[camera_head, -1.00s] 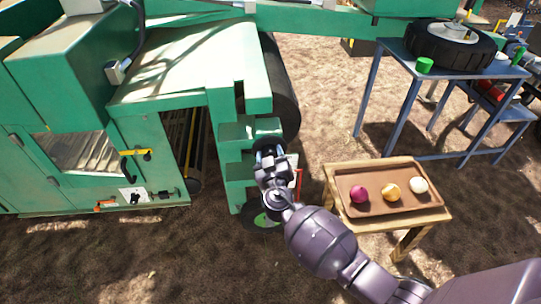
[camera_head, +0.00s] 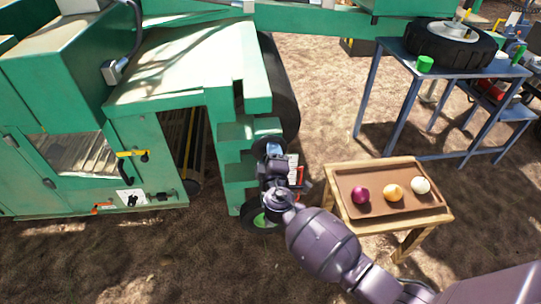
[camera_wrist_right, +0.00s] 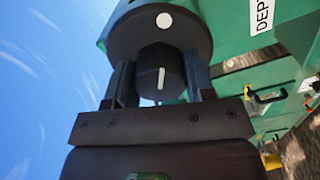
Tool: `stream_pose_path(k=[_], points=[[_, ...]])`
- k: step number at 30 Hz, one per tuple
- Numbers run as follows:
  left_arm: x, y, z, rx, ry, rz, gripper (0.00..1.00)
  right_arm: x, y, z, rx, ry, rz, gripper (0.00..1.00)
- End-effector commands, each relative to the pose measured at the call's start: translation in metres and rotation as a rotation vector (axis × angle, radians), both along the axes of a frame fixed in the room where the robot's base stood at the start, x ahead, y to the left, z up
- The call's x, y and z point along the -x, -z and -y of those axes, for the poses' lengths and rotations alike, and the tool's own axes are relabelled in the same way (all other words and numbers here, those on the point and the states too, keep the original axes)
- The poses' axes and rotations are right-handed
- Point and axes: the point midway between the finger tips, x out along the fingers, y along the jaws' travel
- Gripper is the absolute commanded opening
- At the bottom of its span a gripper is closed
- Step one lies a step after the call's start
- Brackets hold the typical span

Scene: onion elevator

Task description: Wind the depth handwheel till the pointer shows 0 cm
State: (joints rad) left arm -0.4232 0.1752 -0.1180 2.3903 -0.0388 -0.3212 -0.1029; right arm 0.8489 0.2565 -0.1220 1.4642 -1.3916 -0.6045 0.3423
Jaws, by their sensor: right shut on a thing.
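The depth handwheel is a dark round disc (camera_wrist_right: 128,32) with a white dot, seen close up in the right wrist view. A black knob (camera_wrist_right: 174,66) with a white line stands out from its middle. My right gripper (camera_wrist_right: 160,82) has one finger on each side of this knob and is shut on it. In the head view my right gripper (camera_head: 270,152) is at the stepped green front of the machine and hides most of the wheel. A white plate with red marks (camera_head: 295,168) shows just right of it; the pointer and its reading cannot be made out. My left gripper is out of view.
A wooden table with a brown tray (camera_head: 350,205) holding three onions stands right of my arm. A blue metal table (camera_head: 395,62) with a tyre stands behind it. A label starting "DEP" (camera_wrist_right: 262,15) is on the green machine. Bare soil lies in front.

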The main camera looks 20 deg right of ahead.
Motion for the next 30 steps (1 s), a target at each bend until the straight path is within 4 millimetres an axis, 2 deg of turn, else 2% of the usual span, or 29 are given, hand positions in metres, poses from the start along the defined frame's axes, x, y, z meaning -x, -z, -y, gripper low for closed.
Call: stream_pose_path(k=[18,30], points=[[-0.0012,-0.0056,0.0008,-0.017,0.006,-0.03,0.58,-0.0021,-0.0052,0.0014,0.528,0.004,-0.145,0.26],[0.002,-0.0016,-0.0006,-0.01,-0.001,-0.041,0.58,-0.0019,-0.0038,0.0013,0.704,0.004,-0.197,0.26]])
